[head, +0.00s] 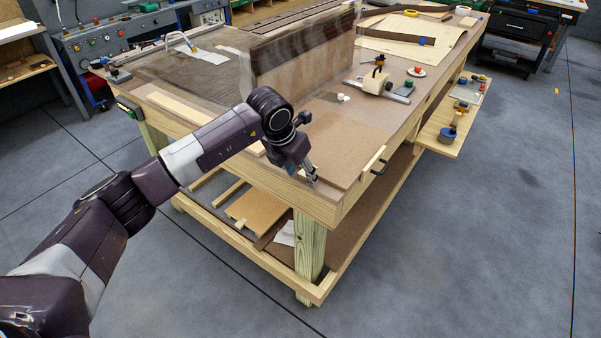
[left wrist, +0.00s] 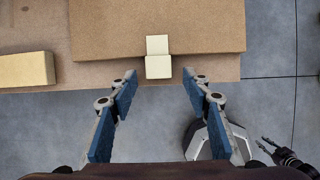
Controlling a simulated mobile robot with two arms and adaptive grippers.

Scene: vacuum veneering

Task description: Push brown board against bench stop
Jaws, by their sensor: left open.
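The brown board (head: 345,130) lies flat on the near right corner of the workbench. It fills the top of the left wrist view (left wrist: 110,28). A small cream block (left wrist: 158,57) sits at its near edge. My left gripper (head: 313,180) is beside the bench's near edge; in the left wrist view (left wrist: 158,78) its blue fingers are spread and empty, one to each side of the cream block. A pale wooden strip (left wrist: 25,70) lies left of the board, with a gap between; I cannot tell whether it is the stop. My right gripper (left wrist: 268,148) shows small at lower right.
A tall veneered panel (head: 300,60) under clear film stands behind the board. A wooden block tool (head: 375,82) and small white pieces (head: 343,98) lie nearby on the bench. A lower shelf (head: 245,212) holds boards.

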